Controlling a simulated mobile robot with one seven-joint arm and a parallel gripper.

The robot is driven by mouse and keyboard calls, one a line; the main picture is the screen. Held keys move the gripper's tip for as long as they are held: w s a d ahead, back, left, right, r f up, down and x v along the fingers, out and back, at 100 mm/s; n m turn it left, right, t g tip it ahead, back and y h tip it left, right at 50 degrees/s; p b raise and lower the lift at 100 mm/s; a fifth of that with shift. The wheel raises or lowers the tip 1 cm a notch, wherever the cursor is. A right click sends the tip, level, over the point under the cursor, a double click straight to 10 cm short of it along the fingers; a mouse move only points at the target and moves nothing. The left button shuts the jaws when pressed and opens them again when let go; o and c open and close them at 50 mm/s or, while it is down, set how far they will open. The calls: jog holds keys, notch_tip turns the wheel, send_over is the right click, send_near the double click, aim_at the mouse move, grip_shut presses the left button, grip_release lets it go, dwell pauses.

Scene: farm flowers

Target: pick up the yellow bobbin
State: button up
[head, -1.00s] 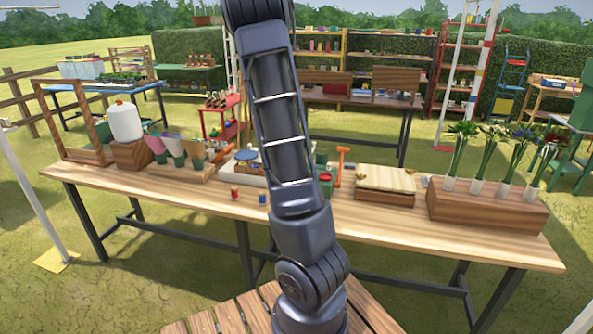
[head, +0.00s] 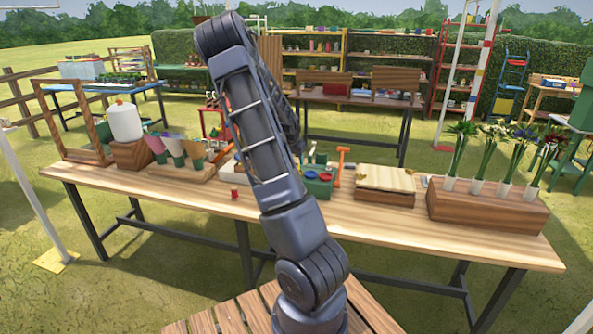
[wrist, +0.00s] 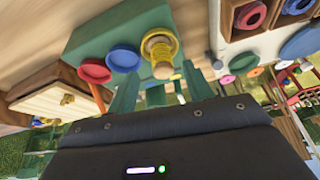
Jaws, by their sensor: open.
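The yellow bobbin (wrist: 158,46) shows in the wrist view, a yellow flanged spool with a tan middle. It is at the edge of a green box (wrist: 105,32), in a row with a red disc (wrist: 94,71) and a blue disc (wrist: 123,58). My gripper (wrist: 158,73) is open, its green fingers pointing toward the box, with the bobbin roughly in line between them. I cannot tell how much gap is left. In the head view the green box (head: 320,188) stands on the long wooden table; my arm hides the gripper and the yellow bobbin there.
An orange-handled tool (head: 341,165) stands right of the green box, then a pale-lidded wooden box (head: 385,195) and a wooden flower planter (head: 485,212). A red spool (head: 235,193) is at left on the table. In the wrist view, a compartmented tray holds a pink spool (wrist: 250,14).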

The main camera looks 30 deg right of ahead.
jog(key=shift+w+d+x, duration=0.1)
jog(key=shift+w+x, duration=0.05)
jog(key=shift+x, duration=1.25)
jog(key=shift+w+d+x, duration=0.15)
jog(key=shift+w+x, duration=0.05)
jog(key=shift+x, duration=1.2)
jog(key=shift+r, duration=0.25)
jog(key=c, duration=1)
